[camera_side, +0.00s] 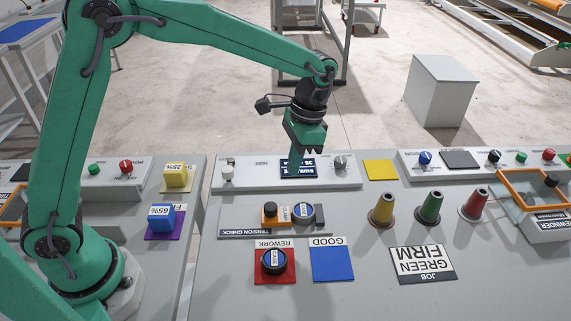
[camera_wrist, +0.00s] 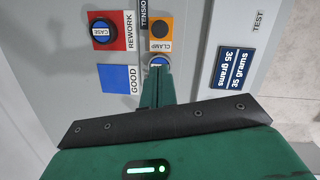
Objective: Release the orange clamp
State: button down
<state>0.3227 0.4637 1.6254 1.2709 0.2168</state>
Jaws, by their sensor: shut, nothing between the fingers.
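The orange clamp (camera_side: 269,214) is a small orange block with a black round top, on the tension check panel (camera_side: 232,222). In the wrist view the clamp (camera_wrist: 159,27) shows near the top, its CLAMP label towards me. A round blue-and-dark piece (camera_side: 304,213) sits right beside the clamp; in the wrist view my fingers partly cover it. My gripper (camera_side: 297,168) points down with its fingers shut and empty. In the side view it is in front of the display, apart from the clamp. In the wrist view the fingers (camera_wrist: 157,80) reach towards the clamp.
The display (camera_wrist: 234,68) reads 35 grams. A blue GOOD square (camera_side: 332,261) and a red REWORK square (camera_side: 260,274) with a CASE puck (camera_side: 274,260) lie near the panel.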

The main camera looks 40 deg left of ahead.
aim_at(264, 213)
jog(key=shift+w+d+f, duration=0.2)
jog(key=shift+d+f, duration=0.1)
jog(key=shift+f, duration=0.15)
jog(key=shift+f, duration=0.1)
jog(key=shift+a+x, duration=0.2)
jog(key=shift+x, duration=2.25)
jog(key=shift+a+x, duration=0.15)
jog(key=shift+x, duration=2.35)
jog(key=shift+s, duration=0.15)
jog(key=shift+g, duration=0.3)
jog(key=shift+s+a, duration=1.85)
jog(key=v, duration=1)
jog(key=shift+d, duration=0.35)
